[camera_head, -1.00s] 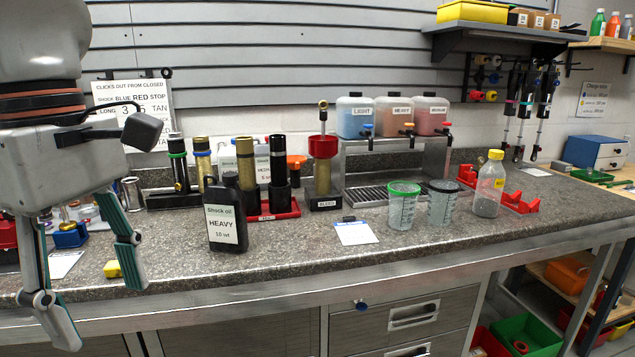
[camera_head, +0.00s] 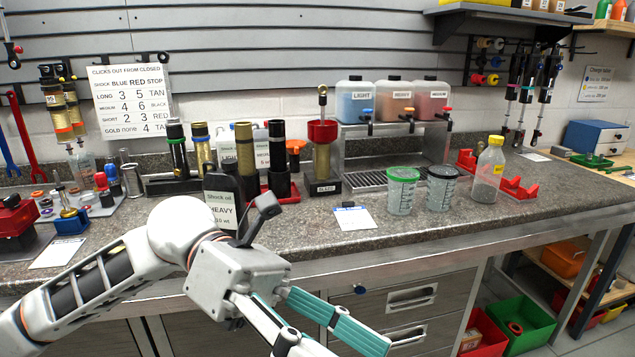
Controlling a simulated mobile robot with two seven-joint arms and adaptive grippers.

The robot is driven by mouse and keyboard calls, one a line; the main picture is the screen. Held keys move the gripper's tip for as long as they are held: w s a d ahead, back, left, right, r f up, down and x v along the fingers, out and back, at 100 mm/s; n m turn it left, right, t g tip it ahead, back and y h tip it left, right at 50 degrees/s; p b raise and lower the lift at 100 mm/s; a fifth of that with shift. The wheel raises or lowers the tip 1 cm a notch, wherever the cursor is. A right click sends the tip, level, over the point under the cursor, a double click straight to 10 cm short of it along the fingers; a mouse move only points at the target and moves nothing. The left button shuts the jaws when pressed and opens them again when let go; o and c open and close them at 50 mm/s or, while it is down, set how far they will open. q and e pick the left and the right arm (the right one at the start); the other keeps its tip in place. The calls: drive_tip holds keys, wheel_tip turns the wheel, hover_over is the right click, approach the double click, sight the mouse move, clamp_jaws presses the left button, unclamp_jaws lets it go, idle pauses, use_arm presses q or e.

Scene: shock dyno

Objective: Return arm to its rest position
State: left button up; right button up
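My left arm (camera_head: 165,245) comes in from the lower left and reaches across the front edge of the bench. Its gripper (camera_head: 346,346) points down and to the right, in front of the drawers. The two teal-padded fingers are apart with nothing seen between them; the lower fingertip is near or past the bottom of the picture. The black "Shock oil HEAVY" bottle (camera_head: 224,207) stands upright on the bench behind the gripper body, which partly covers it. My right arm and gripper are not in view.
On the bench (camera_head: 320,245) stand a green-rimmed cup (camera_head: 402,190), a dark-lidded cup (camera_head: 441,188) and a yellow-capped bottle (camera_head: 489,168). A white card (camera_head: 354,218) lies left of them. Shock bodies stand behind the oil bottle. The front bench strip right of my gripper is clear.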

use_arm(q)
drive_tip(key=w+n+t+h, duration=1.2)
drive_tip(key=n, duration=0.6)
drive_tip(key=w+a+f+n+t+y+p, duration=0.1)
drive_tip(key=w+a+f+n+t+y, duration=0.35)
drive_tip(key=f+n+t, duration=0.35)
drive_tip(key=w+a+f+n+t+y+p, duration=0.1)
drive_tip(key=w+a+f+n+t+y, duration=0.25)
drive_tip(key=f+n+t+y, duration=0.5)
drive_tip(key=s+a+f+n+g+y, duration=0.2)
drive_tip(key=a+f+n+y, duration=0.15)
drive_tip(key=f+n, duration=0.45)
drive_tip(key=s+a+f+n+g+y, duration=0.1)
drive_tip(key=s+a+f+n+y, duration=0.3)
drive_tip(key=f, duration=0.8)
drive_tip(key=s+a+f+n+g+y, duration=0.1)
drive_tip(key=s+a+f+n+g, duration=0.1)
drive_tip(key=s+f, duration=0.4)
drive_tip(key=s+a+f+n+g+y, duration=0.1)
drive_tip(key=s+a+f+n+g, duration=0.1)
drive_tip(key=s+a+f, duration=0.3)
wheel_tip(320, 180, down, 4)
drive_tip(key=shift+s+a+r+g, duration=0.1)
drive_tip(key=shift+s+a+g, duration=0.05)
drive_tip(key=shift+s+g, duration=0.45)
